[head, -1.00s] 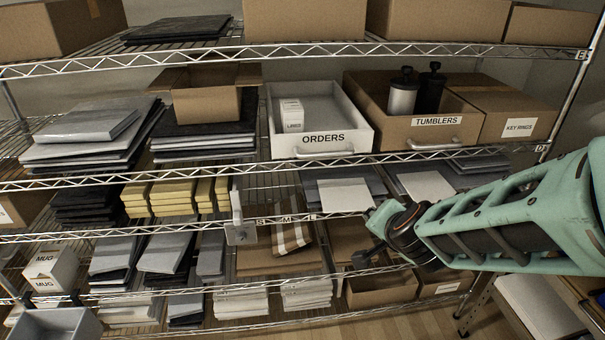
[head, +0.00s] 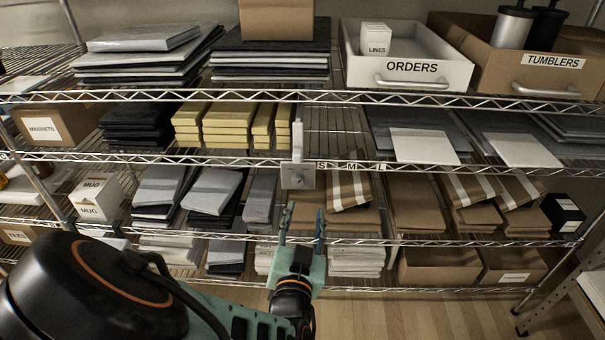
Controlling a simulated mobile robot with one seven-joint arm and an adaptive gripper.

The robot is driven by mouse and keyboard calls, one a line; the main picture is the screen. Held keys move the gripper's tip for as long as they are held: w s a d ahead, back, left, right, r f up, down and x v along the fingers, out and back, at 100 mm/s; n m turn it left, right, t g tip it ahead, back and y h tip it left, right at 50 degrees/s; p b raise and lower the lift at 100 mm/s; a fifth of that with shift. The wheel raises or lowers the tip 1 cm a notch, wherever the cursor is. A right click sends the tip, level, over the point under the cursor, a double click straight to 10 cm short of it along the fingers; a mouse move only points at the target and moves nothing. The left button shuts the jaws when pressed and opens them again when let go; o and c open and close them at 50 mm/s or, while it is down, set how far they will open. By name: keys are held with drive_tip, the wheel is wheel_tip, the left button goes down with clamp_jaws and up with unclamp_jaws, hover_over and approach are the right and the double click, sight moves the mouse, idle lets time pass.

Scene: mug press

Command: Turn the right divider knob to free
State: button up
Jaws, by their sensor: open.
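One divider shows in the head view, an upright grey plate (head: 297,138) at the front edge of the middle wire shelf. A grey block (head: 293,177) is fixed at its foot, with a small dark knob (head: 300,178) on its front face. The knob is too small to tell its setting. My gripper (head: 304,220) is open and empty, its two fingers pointing up just below the block. A gap shows between the fingertips and the block.
The S, M, L label strip (head: 348,166) runs right of the block on the shelf edge. Yellow stacks (head: 225,124) sit left of the divider. The wood floor (head: 400,308) in front is clear.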

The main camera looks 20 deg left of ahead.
sight(297, 184)
drive_tip(key=shift+n+y, duration=0.4)
drive_tip(key=shift+y, duration=0.3)
drive_tip(key=x, duration=0.3)
drive_tip(key=a+b+x, duration=0.1)
drive_tip(key=x, duration=0.3)
drive_tip(key=a+x, duration=0.1)
drive_tip(key=x, duration=0.2)
drive_tip(key=shift+s+a+f+b, duration=0.1)
drive_tip(key=shift+s+a+b, duration=0.05)
drive_tip(key=shift+b, duration=0.15)
drive_tip(key=shift+c, duration=0.3)
clamp_jaws()
